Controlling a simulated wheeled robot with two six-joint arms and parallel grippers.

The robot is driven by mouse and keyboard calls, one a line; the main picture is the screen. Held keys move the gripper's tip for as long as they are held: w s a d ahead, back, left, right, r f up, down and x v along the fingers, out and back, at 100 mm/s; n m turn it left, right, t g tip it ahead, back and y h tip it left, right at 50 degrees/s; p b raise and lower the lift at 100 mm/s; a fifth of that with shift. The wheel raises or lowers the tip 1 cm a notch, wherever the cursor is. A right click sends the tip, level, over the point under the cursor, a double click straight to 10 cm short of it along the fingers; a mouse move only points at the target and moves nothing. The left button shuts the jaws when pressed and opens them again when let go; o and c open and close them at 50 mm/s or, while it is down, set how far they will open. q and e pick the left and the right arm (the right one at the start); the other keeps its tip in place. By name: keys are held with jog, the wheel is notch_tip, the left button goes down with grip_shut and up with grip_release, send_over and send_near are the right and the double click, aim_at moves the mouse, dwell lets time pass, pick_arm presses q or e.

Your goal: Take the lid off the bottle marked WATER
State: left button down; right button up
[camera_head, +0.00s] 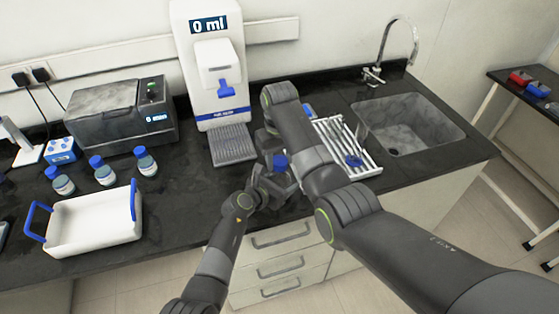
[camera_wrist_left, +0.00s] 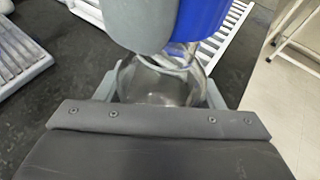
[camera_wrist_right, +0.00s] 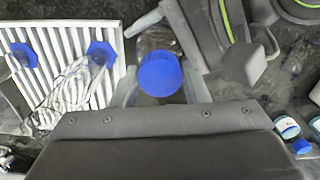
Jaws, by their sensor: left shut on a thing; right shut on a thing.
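A clear glass bottle (camera_wrist_left: 160,88) stands between the fingers of my left gripper (camera_wrist_left: 162,95), which is shut on it. A blue lid (camera_wrist_right: 160,75) is between the fingers of my right gripper (camera_wrist_right: 160,90), which is shut on it. In the left wrist view the lid (camera_wrist_left: 200,22) is right above the bottle's mouth; I cannot tell whether they touch. In the head view the lid (camera_head: 280,161) shows between both grippers, in front of the dispenser. The bottle's marking is hidden, so I cannot read WATER on it.
A white dispenser (camera_head: 210,75) reading 0 ml stands behind the grippers. A white rack (camera_head: 335,140) and a sink (camera_head: 405,125) are to the right. Several blue-capped bottles (camera_head: 104,172), a white tray (camera_head: 95,222) with blue handles and a grey device (camera_head: 115,115) are left.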

aim_at(280, 161)
jog(key=shift+r, duration=0.25)
jog(key=shift+r, duration=2)
pick_arm(q)
jog(key=shift+c, duration=1.4)
grip_release()
